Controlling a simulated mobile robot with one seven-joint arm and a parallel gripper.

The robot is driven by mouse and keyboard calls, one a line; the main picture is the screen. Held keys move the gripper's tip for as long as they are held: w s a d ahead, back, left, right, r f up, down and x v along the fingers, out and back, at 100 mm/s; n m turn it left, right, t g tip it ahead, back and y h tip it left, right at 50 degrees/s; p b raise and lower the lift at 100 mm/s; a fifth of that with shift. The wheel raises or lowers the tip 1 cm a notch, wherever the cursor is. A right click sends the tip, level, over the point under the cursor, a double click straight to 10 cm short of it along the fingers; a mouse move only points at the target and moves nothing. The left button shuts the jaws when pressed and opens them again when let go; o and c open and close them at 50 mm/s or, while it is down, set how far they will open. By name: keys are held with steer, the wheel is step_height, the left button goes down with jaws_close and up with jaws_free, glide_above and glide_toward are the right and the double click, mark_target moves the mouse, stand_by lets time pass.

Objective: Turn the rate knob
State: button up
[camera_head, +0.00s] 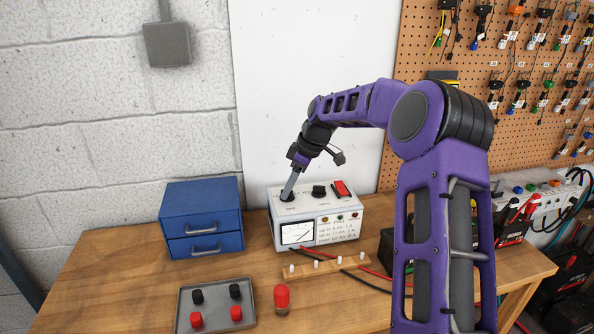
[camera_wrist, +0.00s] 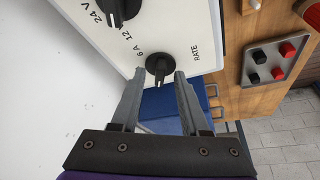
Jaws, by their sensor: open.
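The charger box (camera_head: 295,238) is white, with a meter on its front, and stands on the workbench. Its black rate knob (camera_head: 287,197) is at the left of the top face, largely covered by my gripper (camera_head: 291,187). In the wrist view the rate knob (camera_wrist: 158,64), beside the word RATE, has its raised grip bar roughly upright in the picture. My gripper (camera_wrist: 160,77) is open, with one fingertip to each side of the knob's lower part and gaps visible. I cannot tell whether the tips reach down around the bar. A second black knob (camera_wrist: 118,8) is marked 24 V and 12.
A red switch (camera_head: 341,188) sits right of the second knob on the box top. A blue drawer cabinet (camera_head: 202,216) stands to the left. A grey tray (camera_head: 215,308) with red and black caps and a wooden strip (camera_head: 325,267) with pegs lie in front.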

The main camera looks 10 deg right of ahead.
steer(key=v, duration=1.7)
